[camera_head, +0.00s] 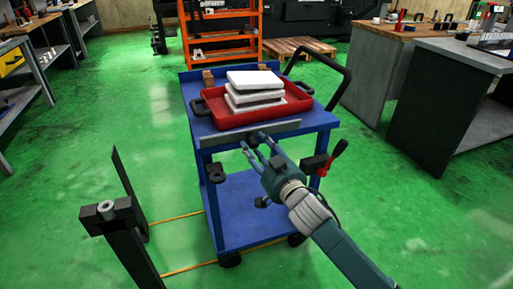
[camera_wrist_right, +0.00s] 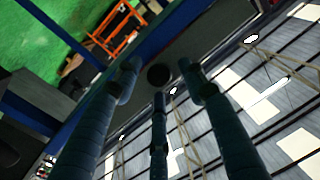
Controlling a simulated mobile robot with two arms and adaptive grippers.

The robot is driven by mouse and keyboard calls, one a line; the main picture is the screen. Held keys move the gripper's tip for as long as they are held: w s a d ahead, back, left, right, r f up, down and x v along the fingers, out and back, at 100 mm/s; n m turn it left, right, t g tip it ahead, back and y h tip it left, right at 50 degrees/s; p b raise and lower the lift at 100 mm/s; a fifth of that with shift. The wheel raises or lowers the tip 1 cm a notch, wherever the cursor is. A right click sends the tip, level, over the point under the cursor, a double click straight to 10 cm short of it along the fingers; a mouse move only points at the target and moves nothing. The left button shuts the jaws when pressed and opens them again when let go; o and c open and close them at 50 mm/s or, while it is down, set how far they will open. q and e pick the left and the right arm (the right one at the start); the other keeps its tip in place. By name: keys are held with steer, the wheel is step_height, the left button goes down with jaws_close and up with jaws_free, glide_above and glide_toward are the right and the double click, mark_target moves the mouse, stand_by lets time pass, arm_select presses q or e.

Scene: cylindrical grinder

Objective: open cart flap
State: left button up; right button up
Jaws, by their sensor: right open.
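A blue cart (camera_head: 322,117) stands in the middle of the head view. A grey flap (camera_head: 222,137) runs along its near top edge, with a dark round knob (camera_head: 259,135) on it. My right gripper (camera_head: 256,148) is open at the knob, its fingers pointing toward the flap. In the right wrist view the knob (camera_wrist_right: 158,75) shows between the spread fingertips (camera_wrist_right: 160,80). I cannot tell whether any finger touches it. My left gripper is not in view.
A red tray (camera_head: 214,118) with stacked white blocks (camera_head: 255,79) sits on the cart top. A red-handled lever (camera_head: 335,156) is at its right. A dark metal frame (camera_head: 126,240) stands front left. Workbenches (camera_head: 455,95) are at right; green floor lies clear between.

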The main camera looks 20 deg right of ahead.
steer(key=shift+w, duration=0.1)
jaws_close()
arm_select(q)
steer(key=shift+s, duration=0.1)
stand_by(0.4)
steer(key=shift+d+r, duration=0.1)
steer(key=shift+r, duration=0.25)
arm_select(e)
steer(key=shift+a, duration=0.1)
